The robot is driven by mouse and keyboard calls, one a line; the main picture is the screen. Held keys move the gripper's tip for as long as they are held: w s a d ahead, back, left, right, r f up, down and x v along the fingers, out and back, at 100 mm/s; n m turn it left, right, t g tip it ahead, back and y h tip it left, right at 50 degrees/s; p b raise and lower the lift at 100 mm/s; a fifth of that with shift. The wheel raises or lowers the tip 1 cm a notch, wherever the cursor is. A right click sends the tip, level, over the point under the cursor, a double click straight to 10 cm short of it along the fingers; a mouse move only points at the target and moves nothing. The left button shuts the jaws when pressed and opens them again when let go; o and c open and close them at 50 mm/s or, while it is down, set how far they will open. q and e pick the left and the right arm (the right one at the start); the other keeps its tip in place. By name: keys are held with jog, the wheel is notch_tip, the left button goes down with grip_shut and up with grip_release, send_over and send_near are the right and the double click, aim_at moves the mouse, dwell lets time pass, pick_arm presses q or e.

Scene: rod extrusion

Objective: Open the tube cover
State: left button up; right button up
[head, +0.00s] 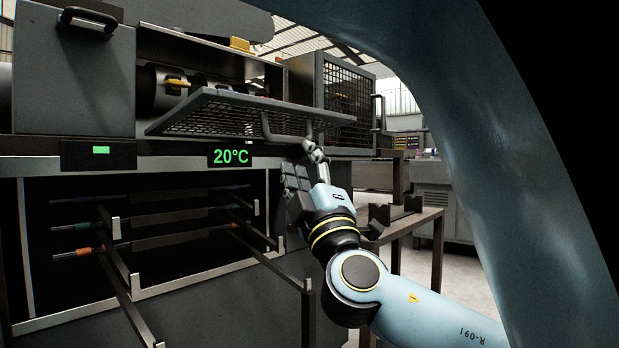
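The tube cover (215,117) is a dark mesh panel in the upper middle of the head view. It is swung out from the machine and lies nearly flat, tilted, with the dark tube (150,90) exposed behind it. A bent bar handle (266,127) sits on its front side. My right gripper (302,163) is just below and right of this handle. Its fingers look spread, with one up near the handle's right end and a dark pad lower left. Nothing shows held between them; whether a finger touches the handle is unclear. My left gripper is not in view.
A mesh cage door (345,98) stands right of the cover. A dark box with a handle (75,80) is at left. Below, a rack holds several rods (85,252) on protruding rails (270,262). A green display (231,156) reads 20°C. A brown stand (420,217) is at right.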

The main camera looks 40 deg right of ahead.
jog(key=shift+v, duration=1.9)
